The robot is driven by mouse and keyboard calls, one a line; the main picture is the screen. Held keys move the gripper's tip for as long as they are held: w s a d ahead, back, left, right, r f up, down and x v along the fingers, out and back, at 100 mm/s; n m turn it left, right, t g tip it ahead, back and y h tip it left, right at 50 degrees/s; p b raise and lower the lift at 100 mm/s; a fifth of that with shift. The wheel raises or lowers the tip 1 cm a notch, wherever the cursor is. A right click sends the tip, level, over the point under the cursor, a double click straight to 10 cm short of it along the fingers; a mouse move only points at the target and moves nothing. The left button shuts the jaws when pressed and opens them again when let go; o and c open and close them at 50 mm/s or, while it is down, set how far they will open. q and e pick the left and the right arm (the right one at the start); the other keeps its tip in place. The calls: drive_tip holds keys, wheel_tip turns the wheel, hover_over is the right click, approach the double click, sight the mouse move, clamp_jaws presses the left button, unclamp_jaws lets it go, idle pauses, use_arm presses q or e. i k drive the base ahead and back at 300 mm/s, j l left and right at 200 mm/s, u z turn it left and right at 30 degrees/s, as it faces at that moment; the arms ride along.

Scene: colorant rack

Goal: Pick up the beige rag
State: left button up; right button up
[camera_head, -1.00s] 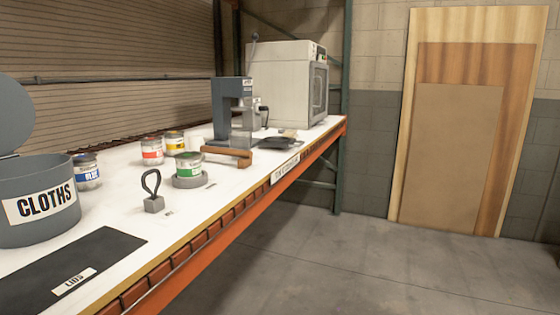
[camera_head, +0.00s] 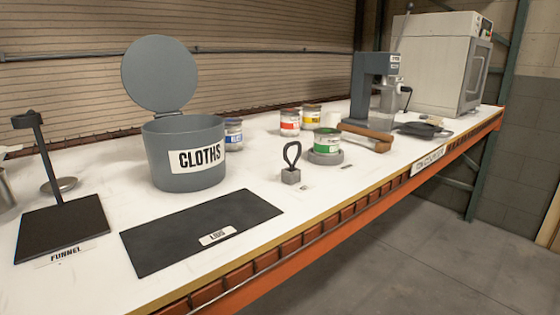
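I see no beige rag in the head view. A grey round bin (camera_head: 184,172) labelled CLOTHS stands on the white bench with its round lid (camera_head: 160,74) raised. The inside of the bin is hidden behind its front wall, so I cannot tell what it holds. Neither of my grippers is in view.
On the bench (camera_head: 330,196) are a black LIDS mat (camera_head: 200,232), a funnel stand (camera_head: 62,228), a small looped weight (camera_head: 291,174), several paint cans such as the green one (camera_head: 327,141), a grey machine (camera_head: 372,86) and a white cabinet (camera_head: 440,62).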

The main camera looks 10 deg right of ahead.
sight(436, 121)
drive_tip(key=i+l+u, duration=0.15)
drive_tip(key=l+u, duration=0.25)
drive_tip(key=l, duration=0.25)
drive_tip(key=l+u, duration=0.35)
drive_tip(key=l, duration=0.35)
drive_tip(key=l+u, duration=0.4)
drive_tip(key=l, duration=0.35)
